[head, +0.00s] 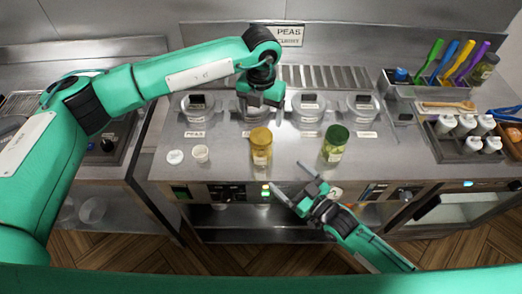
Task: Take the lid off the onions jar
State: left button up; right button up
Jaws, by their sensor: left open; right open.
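Four clear lidded jars with dark lid knobs stand in a row at the back of the steel counter: a far-left jar (197,112), a second jar (250,116), a third jar (308,112) and a far-right jar (362,108). The far-left label reads PEAS; I cannot read which label says onions. My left gripper (264,103) is open, pointing down over the second jar, and hides most of its lid and knob. I cannot tell whether it touches the knob. My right gripper (291,181) is open and empty at the counter's front edge.
A yellow-lidded jar (261,149) and a green-lidded jar (334,145) stand in front of the row. A small white cup (201,153) and a white disc (175,157) lie left. A utensil bin (440,92) and a bottle tray (460,150) stand right.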

aim_at(260, 149)
jog(key=x, duration=1.3)
jog(key=shift+w+a, duration=0.2)
jog(key=shift+w, duration=0.15)
